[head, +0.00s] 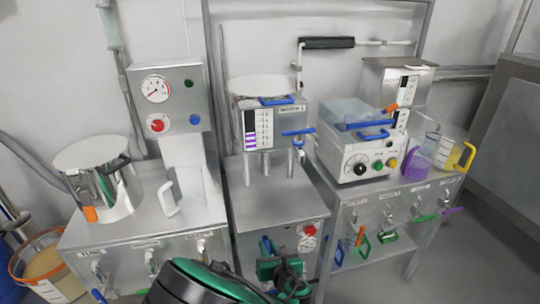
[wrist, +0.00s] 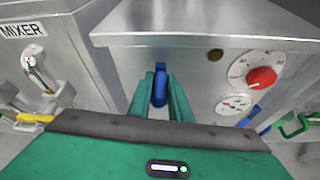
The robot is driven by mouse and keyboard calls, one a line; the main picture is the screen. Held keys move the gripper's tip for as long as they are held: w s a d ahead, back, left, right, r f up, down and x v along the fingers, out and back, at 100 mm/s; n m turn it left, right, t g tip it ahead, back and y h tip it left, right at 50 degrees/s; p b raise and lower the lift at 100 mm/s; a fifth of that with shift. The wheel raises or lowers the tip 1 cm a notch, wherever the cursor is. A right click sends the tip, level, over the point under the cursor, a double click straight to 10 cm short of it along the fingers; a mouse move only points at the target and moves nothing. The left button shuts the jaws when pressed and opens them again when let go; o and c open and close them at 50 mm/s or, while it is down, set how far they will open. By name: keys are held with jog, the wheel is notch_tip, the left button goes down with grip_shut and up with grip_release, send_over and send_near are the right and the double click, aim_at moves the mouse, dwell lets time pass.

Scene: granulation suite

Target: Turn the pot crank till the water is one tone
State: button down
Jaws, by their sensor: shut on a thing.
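My gripper (wrist: 160,92) has green fingers shut on a blue handle (wrist: 160,86) on the front of the middle steel cabinet. In the head view my gripper (head: 282,268) is low in front of that cabinet, and the blue handle (head: 267,246) shows just above it. I cannot tell for sure whether this handle is the pot crank. A shiny steel pot (head: 108,180) with an orange-tipped clip stands on the left mixer cabinet. The inside of the pot and any water in it are hidden.
The middle cabinet (head: 270,200) has a red knob and a gauge (wrist: 236,103) right of my gripper. A bucket of tan liquid (head: 42,264) is at the lower left.

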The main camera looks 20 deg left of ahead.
jog(key=shift+s+a, duration=0.1)
jog(key=d, duration=0.1)
jog(key=w+d+f, duration=0.1)
jog(key=w+d, duration=0.1)
jog(key=d, duration=0.1)
jog(key=shift+w+d+f, duration=0.1)
jog(key=shift+w+f, duration=0.05)
jog(key=shift+f, duration=0.2)
jog(key=c, duration=2.4)
grip_release()
jog(key=shift+w+d+f, duration=0.3)
jog(key=shift+d+f, duration=0.05)
jog(key=shift+d, duration=0.05)
jog(key=shift+f, duration=0.6)
grip_shut()
jog(key=w+d+r, duration=0.2)
jog(key=d, duration=0.1)
jog(key=shift+w+d+r, duration=0.1)
jog(key=shift+w+r, duration=0.05)
jog(key=shift+r, duration=0.2)
